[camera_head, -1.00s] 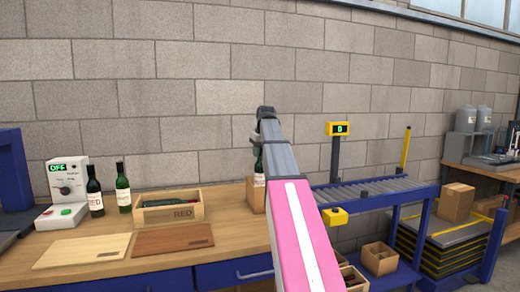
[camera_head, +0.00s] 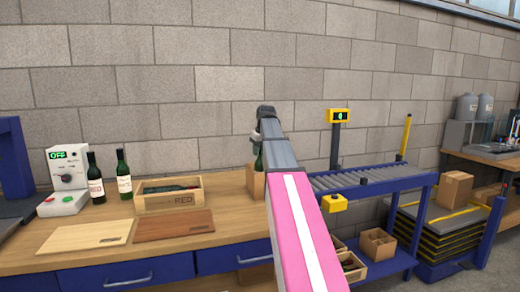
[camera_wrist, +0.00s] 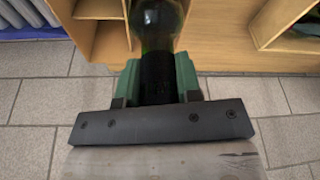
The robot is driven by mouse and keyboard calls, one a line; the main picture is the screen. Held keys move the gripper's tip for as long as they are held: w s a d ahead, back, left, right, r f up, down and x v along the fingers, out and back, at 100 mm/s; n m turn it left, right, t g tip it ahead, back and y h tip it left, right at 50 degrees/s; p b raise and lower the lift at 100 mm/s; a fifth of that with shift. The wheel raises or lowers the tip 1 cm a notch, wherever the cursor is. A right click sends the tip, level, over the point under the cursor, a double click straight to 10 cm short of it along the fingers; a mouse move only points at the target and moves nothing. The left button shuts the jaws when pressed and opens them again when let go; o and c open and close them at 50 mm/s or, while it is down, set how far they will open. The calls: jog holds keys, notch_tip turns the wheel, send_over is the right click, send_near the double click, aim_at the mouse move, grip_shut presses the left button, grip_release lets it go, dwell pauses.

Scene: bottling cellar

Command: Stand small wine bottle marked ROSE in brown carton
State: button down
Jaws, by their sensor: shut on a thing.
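My gripper (camera_wrist: 158,84) is shut on the dark neck of a green bottle (camera_wrist: 158,28) in the wrist view. In the head view the bottle (camera_head: 258,163) is upright, with its lower part and label hidden by the front wall of the brown carton (camera_head: 256,185) on the bench. It appears to be down inside the carton; whether it touches the bottom cannot be seen. No ROSE marking is readable. In the head view my pink and grey arm hides part of the carton and most of the gripper.
Two labelled bottles (camera_head: 123,176) stand by the control box (camera_head: 68,180) at left. A wooden RED crate (camera_head: 170,200) holds a dark bottle. Two boards (camera_head: 173,225) lie in front. A roller conveyor (camera_head: 370,182) is at right, with a divided carton (camera_head: 378,246) below it.

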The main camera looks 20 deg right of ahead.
jog(key=shift+f, duration=0.1)
grip_release()
dwell(0.5)
dwell(0.5)
jog(key=shift+r, duration=4.5)
jog(key=shift+s, duration=0.1)
